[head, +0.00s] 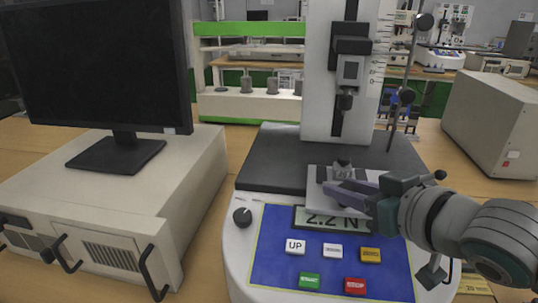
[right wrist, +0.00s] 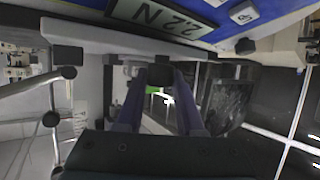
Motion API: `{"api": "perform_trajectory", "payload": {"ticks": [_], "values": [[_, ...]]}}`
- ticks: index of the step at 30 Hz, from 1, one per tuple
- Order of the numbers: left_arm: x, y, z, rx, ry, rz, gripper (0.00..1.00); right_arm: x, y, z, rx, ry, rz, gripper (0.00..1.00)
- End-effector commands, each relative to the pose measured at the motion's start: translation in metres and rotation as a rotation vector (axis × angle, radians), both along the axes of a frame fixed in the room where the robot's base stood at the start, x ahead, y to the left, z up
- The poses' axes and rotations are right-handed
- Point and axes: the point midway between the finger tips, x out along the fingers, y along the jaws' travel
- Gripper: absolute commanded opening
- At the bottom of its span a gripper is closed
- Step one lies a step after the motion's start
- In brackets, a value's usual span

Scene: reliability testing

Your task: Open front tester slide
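The tester is a white machine with a blue button panel (head: 325,258) and a display (head: 333,219) reading 2.2 N. A light slide plate (head: 317,184) with a small metal clamp (head: 342,168) sits at the front of its dark deck. My right gripper (head: 333,191) reaches in from the right over the plate, just above the display. In the right wrist view, its purple fingers (right wrist: 160,88) stand apart with a dark block (right wrist: 160,76) between their tips. I cannot tell whether they press on it. My left gripper is not in view.
A black monitor (head: 98,65) stands on a beige cabinet (head: 105,225) at the left. The tester's column (head: 318,75) rises behind the plate, with a dark crosshead (head: 347,60). A grey box (head: 492,118) stands at the right. Bare table shows between cabinet and tester.

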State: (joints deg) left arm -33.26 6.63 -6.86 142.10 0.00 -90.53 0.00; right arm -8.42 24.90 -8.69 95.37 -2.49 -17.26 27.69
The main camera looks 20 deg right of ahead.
Motion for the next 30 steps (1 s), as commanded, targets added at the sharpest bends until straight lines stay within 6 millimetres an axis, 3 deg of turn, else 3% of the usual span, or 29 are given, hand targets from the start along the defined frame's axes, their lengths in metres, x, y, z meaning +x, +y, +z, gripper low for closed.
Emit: {"api": "perform_trajectory", "payload": {"ticks": [1,8,19,30], "values": [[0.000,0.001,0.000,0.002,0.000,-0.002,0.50,0.001,0.000,0.001,0.000,-0.003,0.001,0.41],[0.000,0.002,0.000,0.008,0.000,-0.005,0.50,0.000,0.000,0.000,0.000,-0.002,0.000,0.67],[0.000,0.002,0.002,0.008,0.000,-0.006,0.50,-0.007,0.000,0.003,0.000,0.001,0.000,0.67],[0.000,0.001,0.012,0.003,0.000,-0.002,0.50,-0.065,-0.003,0.027,0.000,0.002,0.000,0.67]]}}
